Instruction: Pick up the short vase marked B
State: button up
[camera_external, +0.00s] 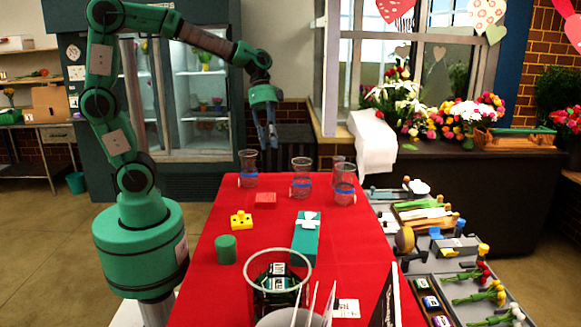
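Several clear glass vases stand upright at the far end of the red table: one at the left (248,170), one in the middle (301,180), one at the right (345,187), and one partly hidden behind the right one (338,163). Blue bands or tags show on them, but the letters are too small to read, so I cannot tell which is B. My gripper (268,143) points down in the air near the far edge, above and slightly right of the left vase in the picture. Its two fingers look apart, with nothing between them.
On the red table (215,285) are a red block (265,200), a yellow piece (241,220), a green cylinder (226,250) and a teal box with a white bow (306,240). A large glass container (278,258) stands at the front. Flowers (480,292) lie on the right-hand side.

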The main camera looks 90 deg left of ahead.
jog(key=w+a+f+m+t+h+p, duration=0.2)
jog(key=w+a+f+m+h, duration=0.1)
jog(key=w+a, duration=0.6)
jog(key=w+a+f+m+t+h+p, duration=0.1)
jog(key=w+a+f+m+h+p, duration=0.1)
jog(key=w+a, duration=0.7)
jog(key=f+m+h, duration=0.1)
jog(key=m, duration=0.1)
jog(key=shift+w+a+f+m+t+h+p, duration=0.2)
jog(key=shift+w+f+m+t+h+p, duration=0.1)
jog(key=shift+f+t+h, duration=0.1)
jog(key=shift+d, duration=0.1)
jog(key=x, duration=0.8)
jog(key=shift+d+f+b, duration=0.15)
jog(key=shift+d+b, duration=0.05)
jog(key=shift+b, duration=0.1)
jog(key=x, duration=0.5)
jog(key=shift+d+b, duration=0.1)
jog(key=shift+b, duration=0.2)
jog(key=shift+c, duration=0.6)
